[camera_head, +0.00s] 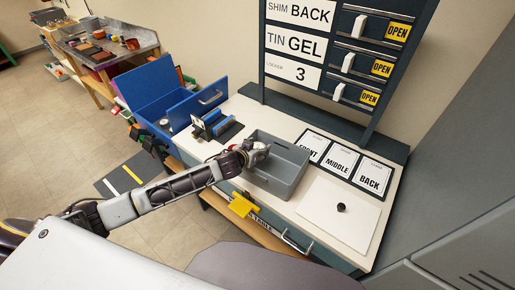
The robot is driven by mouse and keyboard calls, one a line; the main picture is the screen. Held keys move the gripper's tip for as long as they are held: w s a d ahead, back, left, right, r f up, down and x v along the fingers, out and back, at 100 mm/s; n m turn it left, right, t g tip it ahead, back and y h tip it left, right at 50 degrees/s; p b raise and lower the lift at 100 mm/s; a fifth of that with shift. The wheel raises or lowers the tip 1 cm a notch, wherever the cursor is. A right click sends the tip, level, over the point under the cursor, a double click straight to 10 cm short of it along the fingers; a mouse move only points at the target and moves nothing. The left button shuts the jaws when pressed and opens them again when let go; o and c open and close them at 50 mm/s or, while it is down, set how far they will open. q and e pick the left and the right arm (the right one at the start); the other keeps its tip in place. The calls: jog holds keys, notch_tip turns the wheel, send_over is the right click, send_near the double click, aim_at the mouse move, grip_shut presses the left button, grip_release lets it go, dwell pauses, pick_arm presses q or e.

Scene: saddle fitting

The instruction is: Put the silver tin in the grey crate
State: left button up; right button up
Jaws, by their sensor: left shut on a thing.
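The grey crate (283,181) stands on the white-topped table, left of three labelled cards. My left gripper (262,151) is over the crate's left part, with the arm reaching in from the left. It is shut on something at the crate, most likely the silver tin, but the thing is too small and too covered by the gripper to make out. I cannot tell whether it touches the crate's floor. My right gripper is not in view.
A blue drawer box (157,92) stands open at the back left. A blue holder (214,124) sits left of the crate. Cards (343,162) and a white sheet (328,214) with a black knob (341,208) lie to the right. A label board (300,45) rises behind.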

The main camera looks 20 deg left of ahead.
pick_arm(q)
jog(key=shift+f, duration=0.55)
jog(key=o, duration=0.9)
jog(key=shift+f, duration=0.15)
jog(key=shift+c, duration=0.2)
jog(key=shift+s, duration=0.1)
jog(key=shift+r, duration=0.75)
jog(key=shift+s+a+r, duration=0.15)
jog(key=shift+s+r, duration=0.05)
jog(key=shift+s, duration=0.3)
jog(key=v, duration=1)
jog(key=shift+s+r+b, duration=0.25)
jog(key=shift+r+b, duration=0.05)
